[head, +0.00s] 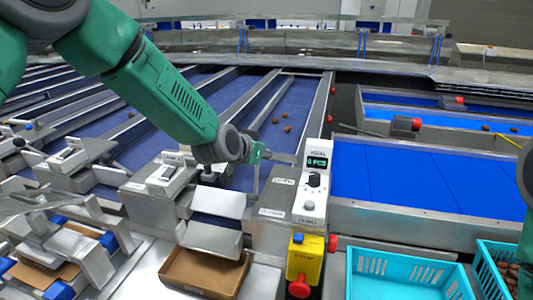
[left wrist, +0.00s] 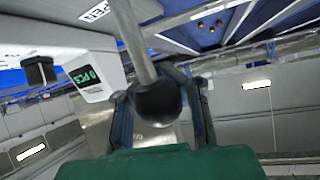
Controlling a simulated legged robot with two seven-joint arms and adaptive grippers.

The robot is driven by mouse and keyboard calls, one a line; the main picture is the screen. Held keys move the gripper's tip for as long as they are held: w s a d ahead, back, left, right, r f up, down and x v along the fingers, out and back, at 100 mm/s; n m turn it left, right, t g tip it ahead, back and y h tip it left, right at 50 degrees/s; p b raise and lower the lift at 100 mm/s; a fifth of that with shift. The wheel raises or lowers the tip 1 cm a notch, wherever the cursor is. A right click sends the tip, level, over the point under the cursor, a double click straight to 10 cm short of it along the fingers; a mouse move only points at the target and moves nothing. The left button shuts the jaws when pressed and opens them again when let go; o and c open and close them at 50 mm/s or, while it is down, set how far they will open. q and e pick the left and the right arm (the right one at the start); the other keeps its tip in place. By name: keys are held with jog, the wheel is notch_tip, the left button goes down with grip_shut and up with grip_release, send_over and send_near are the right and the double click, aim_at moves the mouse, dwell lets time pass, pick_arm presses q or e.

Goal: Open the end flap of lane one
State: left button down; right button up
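The lane's metal end flap (head: 212,238) slopes down above an open cardboard box (head: 203,272). A lever, a thin metal rod (left wrist: 136,45) with a black ball knob (left wrist: 158,99), stands beside the counter post, by a label reading "OPEN" (head: 284,182). My left gripper (head: 262,154) is at the lever's free end. In the left wrist view its two fingers (left wrist: 163,112) stand apart on either side of the knob, with a gap at the right finger. The knob hides part of the space between them. My right gripper is out of view; only part of my right arm shows.
The counter display (head: 317,162) reads 0 PCS. A yellow box with a red button (head: 299,287) stands below it. A few dates (head: 287,129) lie on the blue lane belt. Turquoise crates (head: 405,257) stand at the right, one holding dates.

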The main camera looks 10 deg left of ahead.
pick_arm(q)
jog(key=shift+w+a+r, duration=0.15)
jog(key=shift+a+r, duration=0.1)
jog(key=shift+a, duration=0.1)
dwell(0.3)
jog(key=c, duration=1.6)
grip_release()
jog(key=o, duration=0.4)
jog(key=shift+a, duration=0.2)
jog(key=v, duration=1.1)
jog(key=shift+s, duration=0.5)
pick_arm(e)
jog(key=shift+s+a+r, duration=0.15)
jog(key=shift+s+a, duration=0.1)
pick_arm(q)
jog(key=shift+d, duration=0.1)
